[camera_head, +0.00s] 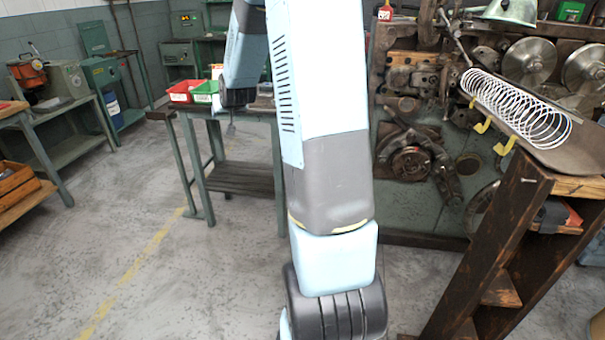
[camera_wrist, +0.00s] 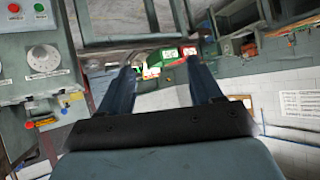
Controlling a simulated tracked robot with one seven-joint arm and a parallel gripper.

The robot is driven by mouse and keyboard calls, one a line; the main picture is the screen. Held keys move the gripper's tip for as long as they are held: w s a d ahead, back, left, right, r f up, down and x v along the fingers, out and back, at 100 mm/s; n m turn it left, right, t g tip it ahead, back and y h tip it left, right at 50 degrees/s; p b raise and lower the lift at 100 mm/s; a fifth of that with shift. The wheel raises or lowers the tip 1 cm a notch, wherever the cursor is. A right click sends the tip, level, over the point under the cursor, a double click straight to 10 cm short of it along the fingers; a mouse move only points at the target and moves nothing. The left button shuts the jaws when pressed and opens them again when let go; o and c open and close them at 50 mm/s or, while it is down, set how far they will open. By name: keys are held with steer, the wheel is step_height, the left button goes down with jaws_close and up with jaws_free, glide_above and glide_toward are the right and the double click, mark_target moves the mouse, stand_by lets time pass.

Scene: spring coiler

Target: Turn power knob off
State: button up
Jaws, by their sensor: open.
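A round pale knob (camera_wrist: 42,58) sits on a grey-green control panel (camera_wrist: 20,80) at the left of the wrist view, with a label beneath it. I cannot read the label or the knob's setting. My gripper (camera_wrist: 162,75) is open and empty, its two dark fingers apart. It is to the right of the knob and does not touch it.
A red button (camera_wrist: 14,8) and a green button (camera_wrist: 39,8) are above the knob. In the head view, a coiled spring (camera_head: 515,105) lies by the machine at right. A table (camera_head: 225,115) holds red and green bins. Floor at left is clear.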

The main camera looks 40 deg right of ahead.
steer(key=w+d+f+m+t+h, duration=0.2)
steer(key=w+d+f, duration=0.2)
steer(key=d+f, duration=0.55)
steer(key=w+d+f+m+t+h, duration=0.1)
steer(key=w+d+f+m, duration=0.25)
steer(key=d+f, duration=0.6)
steer(key=s+d+f+m+h, duration=0.2)
steer(key=s+d+f+h, duration=0.1)
steer(key=f, duration=0.5)
steer(key=s+d+f+m+g+h, duration=0.1)
steer(key=s+d+f+m+h, duration=0.2)
steer(key=f, duration=0.6)
steer(key=s+d+f+m+h, duration=0.2)
steer(key=s+d+f, duration=0.2)
steer(key=f, duration=0.4)
steer(key=x, duration=1.3)
steer(key=shift+w+d, duration=0.15)
steer(key=shift+w, duration=0.25)
steer(key=c, duration=1)
